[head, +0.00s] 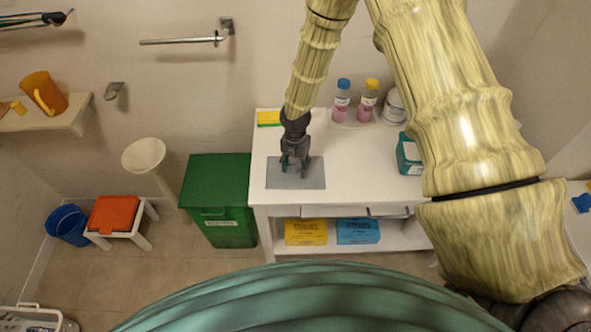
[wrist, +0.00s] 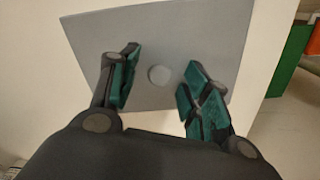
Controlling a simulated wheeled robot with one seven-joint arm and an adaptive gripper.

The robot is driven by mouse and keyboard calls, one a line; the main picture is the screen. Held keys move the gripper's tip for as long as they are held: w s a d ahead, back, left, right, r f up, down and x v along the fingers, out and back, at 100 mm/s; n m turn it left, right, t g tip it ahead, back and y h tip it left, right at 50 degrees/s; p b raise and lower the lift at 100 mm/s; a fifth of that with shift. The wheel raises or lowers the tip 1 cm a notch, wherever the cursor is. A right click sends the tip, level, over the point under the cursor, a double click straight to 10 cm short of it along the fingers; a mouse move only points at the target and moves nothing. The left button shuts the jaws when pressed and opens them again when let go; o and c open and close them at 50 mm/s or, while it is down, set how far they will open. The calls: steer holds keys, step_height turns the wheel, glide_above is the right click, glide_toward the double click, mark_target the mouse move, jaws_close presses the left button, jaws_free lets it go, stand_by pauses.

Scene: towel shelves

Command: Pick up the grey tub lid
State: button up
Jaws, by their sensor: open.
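The grey tub lid (head: 315,177) is a flat rectangular sheet lying on the white table top toward its left side. In the wrist view the lid (wrist: 205,35) fills the upper middle, with a small round knob (wrist: 159,75) at its centre. My gripper (head: 296,166) points down over the lid in the head view and covers part of it. In the wrist view my gripper (wrist: 158,88) is open, with its two teal-padded fingers on either side of the knob. Nothing is between the fingers except the knob. I cannot tell whether the fingertips touch the lid.
Two bottles (head: 342,97) with pink liquid stand at the table's back, beside a white jar (head: 394,106). A yellow item (head: 268,118) lies at the back left. A green bin (head: 215,190) stands left of the table (head: 262,160).

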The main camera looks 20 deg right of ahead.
steer(key=shift+f, duration=0.15)
steer(key=c, duration=1)
